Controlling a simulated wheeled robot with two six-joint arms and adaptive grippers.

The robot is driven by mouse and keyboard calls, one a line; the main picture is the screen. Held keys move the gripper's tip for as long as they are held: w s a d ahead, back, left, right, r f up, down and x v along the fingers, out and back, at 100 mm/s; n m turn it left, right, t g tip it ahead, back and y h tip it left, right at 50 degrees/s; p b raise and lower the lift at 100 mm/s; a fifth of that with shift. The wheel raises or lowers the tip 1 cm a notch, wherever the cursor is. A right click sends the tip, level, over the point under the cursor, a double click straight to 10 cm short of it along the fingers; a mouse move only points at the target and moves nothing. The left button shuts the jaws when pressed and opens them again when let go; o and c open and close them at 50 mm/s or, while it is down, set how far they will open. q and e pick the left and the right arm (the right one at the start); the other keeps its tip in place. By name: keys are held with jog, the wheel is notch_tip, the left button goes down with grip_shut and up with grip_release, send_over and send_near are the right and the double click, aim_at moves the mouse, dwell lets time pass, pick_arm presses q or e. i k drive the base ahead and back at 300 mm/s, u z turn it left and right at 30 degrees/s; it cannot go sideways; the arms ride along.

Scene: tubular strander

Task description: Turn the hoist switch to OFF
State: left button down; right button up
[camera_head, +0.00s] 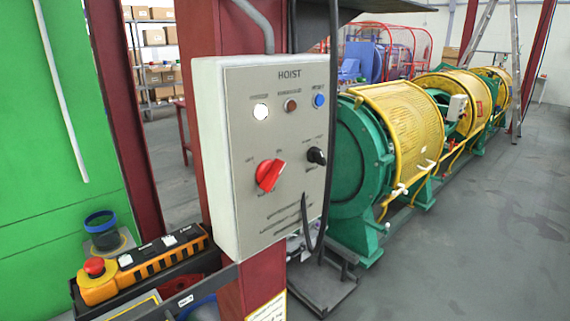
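The hoist control box (262,160) is a pale grey panel labelled HOIST on a dark red column, left of the middle in the head view. Its large red rotary switch (269,175) sits at the lower left of the panel, its handle tilted with the upper end to the right. The small lettering around it is too blurred to read surely. A smaller black knob (316,156) is to its right. Above them are a lit white lamp (260,111), a dull brown-red lamp (290,105) and a blue button or lamp (319,100). Neither gripper shows.
A tray (226,280) at lower left holds an orange pendant (150,262) with a red button. A black cable hangs along the box's right side. Green and yellow strander drums (403,125) stand behind right. Grey floor (480,240) at right is clear.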

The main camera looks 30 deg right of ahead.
aim_at(268, 172)
jog(key=u, duration=1.9)
jog(key=k, duration=1.5)
jog(key=z, duration=2.65)
